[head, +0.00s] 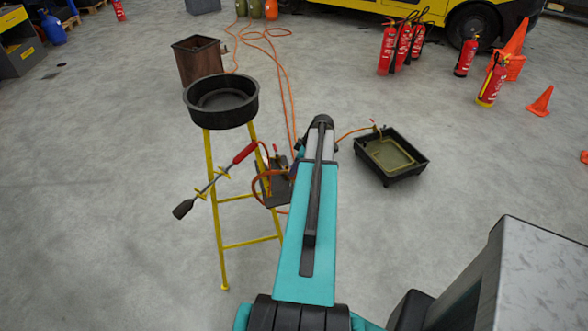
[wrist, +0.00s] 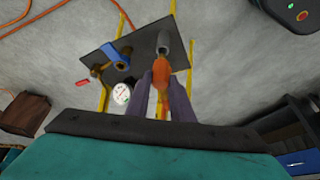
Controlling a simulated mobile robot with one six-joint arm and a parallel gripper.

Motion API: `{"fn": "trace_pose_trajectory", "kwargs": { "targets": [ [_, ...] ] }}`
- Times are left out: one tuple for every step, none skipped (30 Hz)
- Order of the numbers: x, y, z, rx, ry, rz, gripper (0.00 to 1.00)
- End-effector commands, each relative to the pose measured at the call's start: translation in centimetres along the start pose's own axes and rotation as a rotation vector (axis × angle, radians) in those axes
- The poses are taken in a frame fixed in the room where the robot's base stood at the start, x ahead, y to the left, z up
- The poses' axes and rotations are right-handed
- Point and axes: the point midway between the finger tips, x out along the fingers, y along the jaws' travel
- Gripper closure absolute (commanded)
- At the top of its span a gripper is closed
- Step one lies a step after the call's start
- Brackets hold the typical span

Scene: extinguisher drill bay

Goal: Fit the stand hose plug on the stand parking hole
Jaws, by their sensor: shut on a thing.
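The stand has yellow legs (head: 219,240) and a round black pan (head: 221,119) on top. Its dark side plate (head: 274,194) sits below the pan, partly behind my arm, and also shows in the wrist view (wrist: 138,43). My gripper (wrist: 164,82) is shut on the orange hose plug (wrist: 161,69), between its two purple fingers, over the plate's right part. A dark grey cylinder (wrist: 163,43) shows right ahead of the plug; I cannot tell whether it belongs to the plug or the plate. The parking hole itself cannot be made out. In the head view my arm hides the gripper.
The plate carries a blue-handled valve (wrist: 112,55) and a white gauge (wrist: 121,94). A red-handled lance (head: 243,154) hangs on the stand. An orange hose (head: 278,75) runs over the floor. A black tray (head: 392,157) lies to the right, a rusty bin (head: 199,60) behind.

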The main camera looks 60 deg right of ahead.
Motion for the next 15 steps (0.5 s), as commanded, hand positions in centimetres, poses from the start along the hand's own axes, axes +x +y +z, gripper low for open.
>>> {"fn": "trace_pose_trajectory", "kwargs": {
  "targets": [
    [0.03,0.0,0.0,0.0,0.0,0.0,1.0],
    [0.07,0.0,0.02,0.0,0.0,0.0,1.0],
    [0.12,0.0,0.04,0.0,0.0,0.0,1.0],
    [0.17,0.0,0.05,0.0,0.0,0.0,1.0],
    [0.23,0.0,0.08,0.0,0.0,0.0,1.0],
    [0.31,-0.01,0.11,0.0,0.0,0.0,1.0],
    [0.37,-0.01,0.13,0.0,0.0,0.0,1.0],
    [0.43,-0.01,0.15,0.0,0.0,0.0,1.0],
    [0.51,-0.01,0.18,0.0,0.0,0.0,1.0],
    [0.56,-0.01,0.2,0.0,0.0,0.0,1.0],
    [0.62,-0.01,0.22,0.0,0.0,0.0,1.0],
    [0.69,-0.01,0.24,0.0,0.0,0.0,1.0],
    [0.75,-0.01,0.26,0.0,0.0,0.0,1.0],
    [0.8,-0.01,0.28,0.0,0.0,0.0,1.0],
    [0.88,-0.02,0.31,0.0,0.0,0.0,1.0]
  ]
}}
